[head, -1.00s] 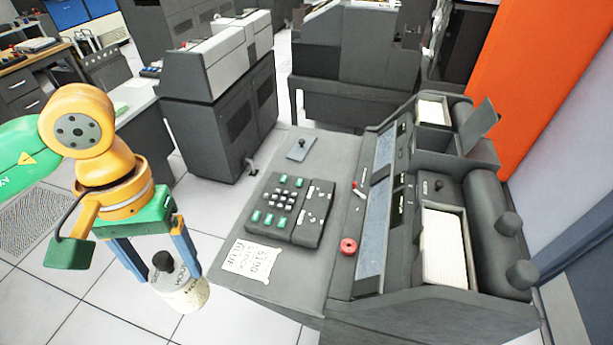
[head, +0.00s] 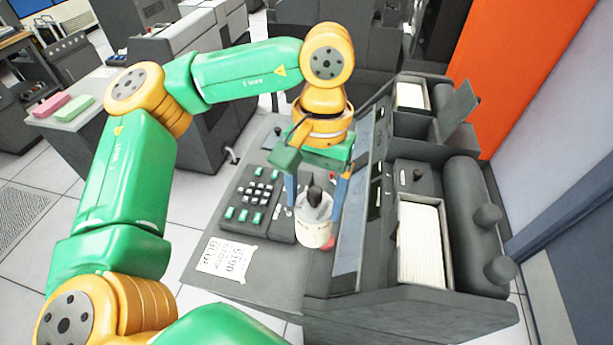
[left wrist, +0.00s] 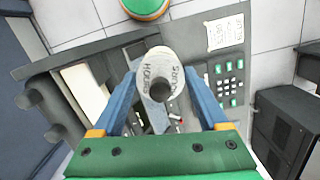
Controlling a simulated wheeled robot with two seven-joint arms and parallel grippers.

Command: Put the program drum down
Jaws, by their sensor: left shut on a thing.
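The program drum (head: 314,229) is a pale cylinder with a dark knob on top and dark lettering. In the head view it is upright between the blue fingers of my left gripper (head: 318,200), in front of the keypunch desk's keyboard and card bed. The left wrist view shows the drum (left wrist: 160,68) from above, with my left gripper (left wrist: 161,95) shut on it. Whether its base touches the desk (head: 262,285) cannot be told. My right gripper is not in view.
The keyboard (head: 258,200) lies left of the drum and a paper note (head: 228,257) near the desk's front left. A card hopper (head: 421,243) with a stack of cards stands to the right. Bare desk shows between the note and the card bed.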

